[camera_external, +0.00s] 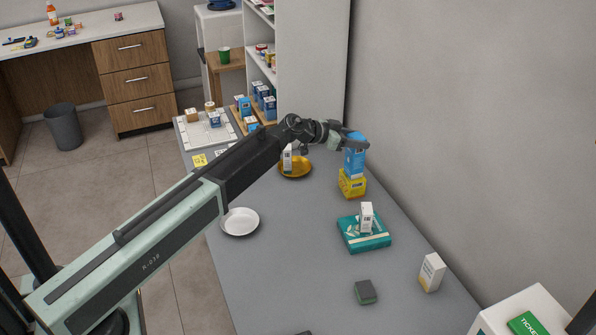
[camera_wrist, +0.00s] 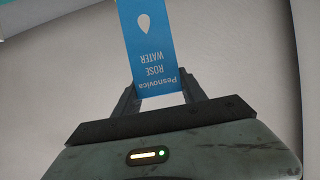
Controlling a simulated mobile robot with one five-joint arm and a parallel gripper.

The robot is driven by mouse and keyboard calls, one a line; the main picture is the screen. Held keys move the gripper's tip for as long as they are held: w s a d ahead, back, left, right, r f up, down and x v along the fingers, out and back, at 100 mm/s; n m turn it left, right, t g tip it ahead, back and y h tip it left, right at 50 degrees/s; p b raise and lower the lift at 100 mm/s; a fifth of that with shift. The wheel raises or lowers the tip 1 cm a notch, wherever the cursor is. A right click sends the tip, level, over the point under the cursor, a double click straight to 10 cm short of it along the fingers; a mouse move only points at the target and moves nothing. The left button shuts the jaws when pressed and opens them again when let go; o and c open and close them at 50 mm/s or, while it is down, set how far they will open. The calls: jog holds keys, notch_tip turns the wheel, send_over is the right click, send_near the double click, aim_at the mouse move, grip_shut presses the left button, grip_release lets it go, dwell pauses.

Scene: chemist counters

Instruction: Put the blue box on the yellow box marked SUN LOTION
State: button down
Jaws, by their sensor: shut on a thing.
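The blue box (camera_external: 354,163) is upright in my gripper (camera_external: 355,142), which is shut on its upper part. In the wrist view the blue box (camera_wrist: 150,45) reads "ROSE WATER" and sits between the two fingers. The yellow box (camera_external: 352,185) stands on the grey counter directly below the blue box. The bottom of the blue box looks at or just above the top of the yellow box; I cannot tell whether they touch. The lettering on the yellow box is too small to read.
An orange dish (camera_external: 302,172) lies left of the yellow box, a white plate (camera_external: 240,222) further left. The wall (camera_external: 450,120) is close on the right.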

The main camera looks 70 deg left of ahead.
jog(key=shift+r, duration=0.15)
jog(key=c, duration=0.7)
grip_release()
jog(key=shift+o, duration=0.2)
jog(key=shift+s+r+p, duration=0.15)
jog(key=shift+p, duration=0.2)
jog(key=p+v, duration=0.4)
jog(key=v, duration=0.7)
jog(key=shift+s, duration=0.3)
